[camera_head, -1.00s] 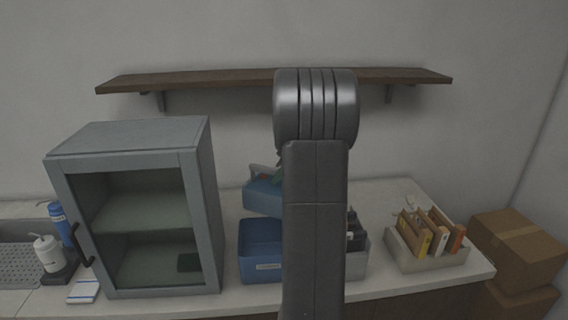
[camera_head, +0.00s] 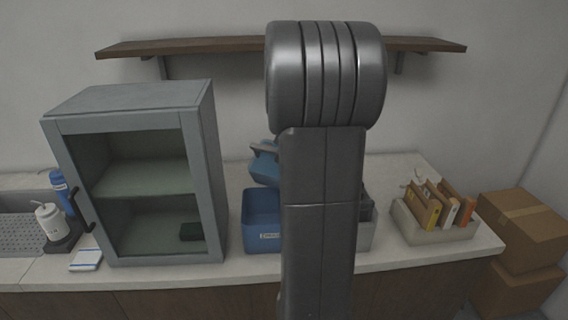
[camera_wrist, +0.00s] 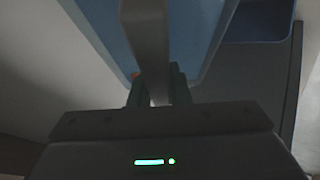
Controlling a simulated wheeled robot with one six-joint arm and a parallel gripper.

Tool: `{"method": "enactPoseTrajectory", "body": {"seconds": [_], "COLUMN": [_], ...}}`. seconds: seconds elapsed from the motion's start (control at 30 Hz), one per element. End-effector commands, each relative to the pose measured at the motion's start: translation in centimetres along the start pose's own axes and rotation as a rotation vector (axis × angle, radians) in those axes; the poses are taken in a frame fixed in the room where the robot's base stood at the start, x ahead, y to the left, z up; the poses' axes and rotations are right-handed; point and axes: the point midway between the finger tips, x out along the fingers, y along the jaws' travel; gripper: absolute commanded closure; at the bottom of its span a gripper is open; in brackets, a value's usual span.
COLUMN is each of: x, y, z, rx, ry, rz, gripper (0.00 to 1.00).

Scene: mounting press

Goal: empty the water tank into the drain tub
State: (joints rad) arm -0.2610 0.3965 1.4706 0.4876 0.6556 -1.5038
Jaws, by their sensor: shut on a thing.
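The water tank (camera_head: 264,168), blue with a grey handle, shows left of my arm in the head view, tilted, just above or behind the drain tub. The drain tub (camera_head: 262,228) is an open blue bin with a pale label, on the counter; my arm hides its right part. In the wrist view my gripper (camera_wrist: 158,92) is shut on the tank's grey handle (camera_wrist: 146,38), with the blue tank body (camera_wrist: 205,28) beyond it. A darker blue surface (camera_wrist: 262,22) at the right is probably the tub. The head view hides my gripper behind my arm.
A grey glass-fronted cabinet (camera_head: 212,150) stands left of the tub. A grey box (camera_head: 364,238) is partly hidden right of it, then a bin of folders (camera_head: 438,234). A wooden shelf (camera_head: 215,45) runs above. A bottle and dispenser (camera_head: 50,222) stand far left.

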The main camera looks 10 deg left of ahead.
Motion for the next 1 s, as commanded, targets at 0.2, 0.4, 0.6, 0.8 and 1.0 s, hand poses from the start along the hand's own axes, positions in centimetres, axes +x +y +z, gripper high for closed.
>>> {"method": "enactPoseTrajectory", "body": {"seconds": [0.2,0.4,0.6,0.8,1.0], "x": [0.1,-0.2,0.3,0.3,1.2], "y": [-1.7,-2.6,-4.1,-5.0,-6.6], "z": [0.0,-0.2,0.1,0.2,0.7], "rx": [-0.109,-0.191,-0.271,-0.334,-0.410], "ry": [0.002,0.002,0.002,0.001,0.003], "rz": [0.165,0.291,0.414,0.513,0.633], "gripper": [1.00,1.00,1.00,1.00,1.00]}}
